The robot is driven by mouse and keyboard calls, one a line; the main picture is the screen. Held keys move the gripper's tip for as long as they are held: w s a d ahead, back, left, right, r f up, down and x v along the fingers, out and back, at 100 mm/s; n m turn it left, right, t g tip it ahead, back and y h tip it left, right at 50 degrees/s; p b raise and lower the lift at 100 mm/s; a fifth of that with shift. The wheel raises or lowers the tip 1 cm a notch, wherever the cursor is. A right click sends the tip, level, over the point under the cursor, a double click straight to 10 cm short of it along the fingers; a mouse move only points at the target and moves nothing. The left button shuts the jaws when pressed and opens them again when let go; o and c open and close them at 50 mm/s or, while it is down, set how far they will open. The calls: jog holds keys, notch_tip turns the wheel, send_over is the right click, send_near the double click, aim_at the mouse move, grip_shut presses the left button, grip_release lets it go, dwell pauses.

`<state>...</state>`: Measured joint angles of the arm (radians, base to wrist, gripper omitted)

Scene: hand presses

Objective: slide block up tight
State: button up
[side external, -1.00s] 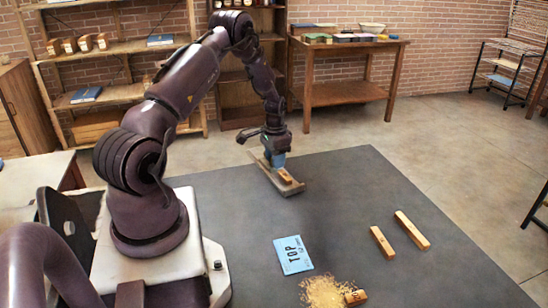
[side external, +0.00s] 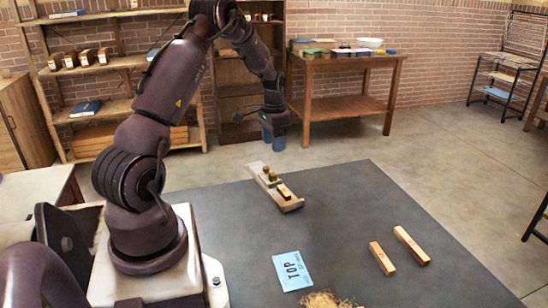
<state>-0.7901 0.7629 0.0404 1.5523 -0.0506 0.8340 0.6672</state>
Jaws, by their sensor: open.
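A pale wooden board (side external: 293,206) lies at an angle near the back edge of the dark table, left of its middle. On it is an orange-brown block (side external: 284,191), toward the near end. Two small knob-like dark pieces (side external: 269,174) stand behind it, too small to make out well; any gap between them and the block is unclear. My gripper (side external: 273,140), with blue fingertips, hangs above the far end of the board, apart from it, open and empty.
A blue card marked TOP (side external: 291,271) lies on the dark table (side external: 340,215). Two long wooden blocks (side external: 381,258) (side external: 411,245) lie to the right. A pile of shavings (side external: 328,300) is at the front, cut off by the frame. The table between card and board is clear.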

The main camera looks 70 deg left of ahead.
aim_at(273, 174)
jog(key=shift+r, duration=0.95)
notch_tip(273, 174, down, 13)
jog(key=shift+s+r, duration=0.1)
jog(key=shift+r, duration=0.05)
jog(key=shift+c, duration=0.5)
